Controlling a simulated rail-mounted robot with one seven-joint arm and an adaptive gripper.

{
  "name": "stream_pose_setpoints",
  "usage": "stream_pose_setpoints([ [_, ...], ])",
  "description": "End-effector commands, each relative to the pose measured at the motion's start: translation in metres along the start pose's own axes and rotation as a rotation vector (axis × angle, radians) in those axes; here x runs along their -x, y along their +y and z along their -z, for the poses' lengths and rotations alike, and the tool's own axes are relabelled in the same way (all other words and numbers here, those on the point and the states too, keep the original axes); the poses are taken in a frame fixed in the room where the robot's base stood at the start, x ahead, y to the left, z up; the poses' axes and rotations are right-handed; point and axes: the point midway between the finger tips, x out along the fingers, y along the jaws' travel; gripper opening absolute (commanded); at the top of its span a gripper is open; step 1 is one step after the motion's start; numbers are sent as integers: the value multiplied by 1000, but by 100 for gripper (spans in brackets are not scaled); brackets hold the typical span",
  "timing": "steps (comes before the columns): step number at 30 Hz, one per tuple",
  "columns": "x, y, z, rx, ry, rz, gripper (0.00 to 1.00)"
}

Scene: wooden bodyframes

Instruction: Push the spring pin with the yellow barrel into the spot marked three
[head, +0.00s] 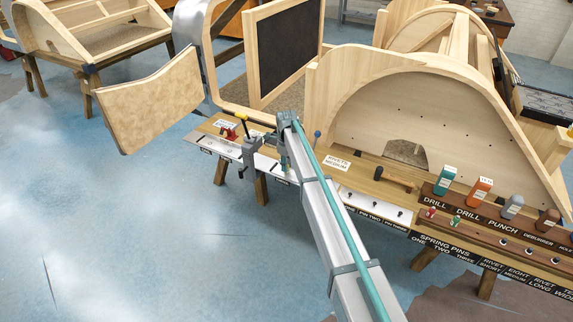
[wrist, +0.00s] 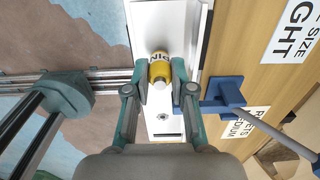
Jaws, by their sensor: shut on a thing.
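The spring pin with the yellow barrel (wrist: 160,70) sits between the fingertips of my gripper (wrist: 160,79) in the wrist view. The gripper is shut on the barrel, which has dark lettering. The barrel is over a white strip (wrist: 164,22); whether the pin touches it or is in a hole cannot be told. A small dark hole or fitting (wrist: 163,117) shows in the strip nearer my palm. No number marking is readable in the wrist view. In the head view, the held pin cannot be made out around my arm.
A blue clamp (wrist: 222,94) with a long handle stands close right of my gripper. In the head view, a white plate (head: 352,199) with pin labels lies right of my arm. A curved wooden frame (head: 340,85) rises behind.

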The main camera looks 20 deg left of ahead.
Motion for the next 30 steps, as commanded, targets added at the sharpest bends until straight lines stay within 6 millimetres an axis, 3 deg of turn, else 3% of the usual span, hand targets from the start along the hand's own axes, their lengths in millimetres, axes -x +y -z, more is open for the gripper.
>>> stream_pose_setpoints([
  [7,-6,0,0,0,0,0,0],
  [8,-5,0,0,0,0,0,28],
  [12,-5,0,0,0,0,0,52],
  [23,-3,0,0,0,0,0,53],
  [30,23,0,0,0,-1,1,53],
])
